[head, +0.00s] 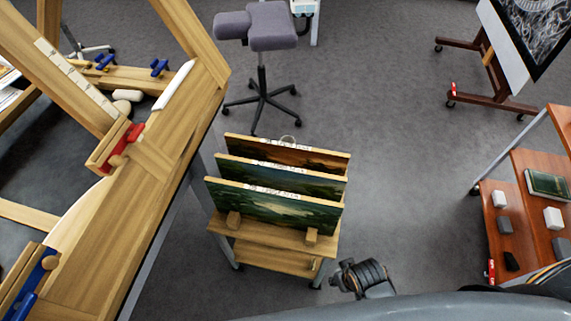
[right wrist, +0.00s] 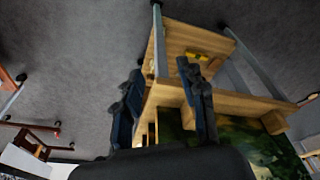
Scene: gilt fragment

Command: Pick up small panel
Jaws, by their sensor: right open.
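Three painted panels stand upright in a row on a small wooden stand (head: 270,238). The front panel (head: 270,212) shows a green landscape, the middle panel (head: 300,185) a blue-green one, and the back panel (head: 310,155) an orange sky. Each has a pale label on its top edge; they look alike in size, so I cannot tell which is the small one. My right gripper (head: 345,274) is open and empty, low at the stand's right front. In the right wrist view its fingers (right wrist: 162,82) are apart, with the stand (right wrist: 235,103) and a green panel (right wrist: 265,150) beyond.
A large wooden frame bench (head: 150,170) with clamps stands at the left. A grey stool (head: 265,35) is behind the panels. A brown shelf (head: 530,215) with a green book (head: 547,185) is at the right. The grey floor (head: 400,160) between stand and shelf is clear.

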